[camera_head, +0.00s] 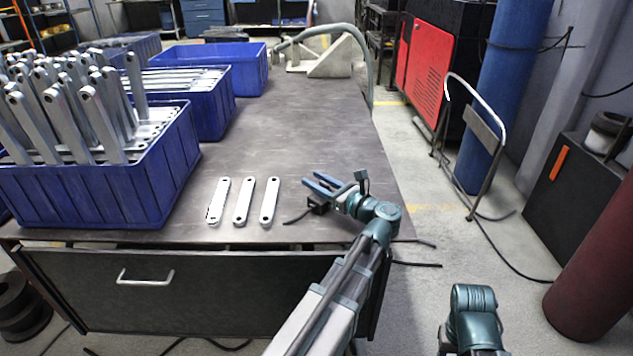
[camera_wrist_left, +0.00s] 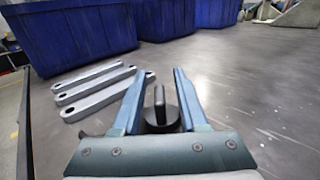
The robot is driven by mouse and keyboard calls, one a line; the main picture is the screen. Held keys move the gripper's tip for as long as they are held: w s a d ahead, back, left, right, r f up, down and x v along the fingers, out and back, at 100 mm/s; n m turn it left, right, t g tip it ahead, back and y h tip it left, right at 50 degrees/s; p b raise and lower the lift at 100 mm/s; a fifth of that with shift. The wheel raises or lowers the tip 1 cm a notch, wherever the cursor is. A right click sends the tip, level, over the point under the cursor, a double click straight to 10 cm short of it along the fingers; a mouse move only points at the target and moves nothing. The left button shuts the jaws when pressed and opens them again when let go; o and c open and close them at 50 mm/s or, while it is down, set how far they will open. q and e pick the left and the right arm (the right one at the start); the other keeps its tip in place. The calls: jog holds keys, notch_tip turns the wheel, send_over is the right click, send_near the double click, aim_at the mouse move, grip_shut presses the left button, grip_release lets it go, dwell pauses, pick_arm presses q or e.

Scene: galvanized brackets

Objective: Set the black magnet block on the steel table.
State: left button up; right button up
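My left gripper (camera_head: 318,183) is low over the right front part of the steel table (camera_head: 300,110), its two blue fingers spread apart. A small dark block (camera_head: 318,208), which looks like the black magnet block, is just below and beside the fingers. In the left wrist view the black magnet block (camera_wrist_left: 160,118) shows as a dark rounded body with a thin upright grey piece, between the bases of the open fingers (camera_wrist_left: 162,75). The fingers do not close on the thin piece. Whether the block touches the table is hard to tell. My right gripper is out of view.
Three flat galvanized brackets (camera_head: 243,201) lie left of the gripper. A blue crate (camera_head: 95,195) full of brackets stands at the left, with more blue crates behind. A grey hose and fixture (camera_head: 335,57) are at the back. The table's middle is clear.

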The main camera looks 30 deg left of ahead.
pick_arm(q)
jog(key=shift+r+p, duration=0.25)
jog(key=shift+p, duration=0.05)
jog(key=v, duration=1.2)
jog(key=shift+f, duration=0.1)
jog(key=shift+s, duration=0.15)
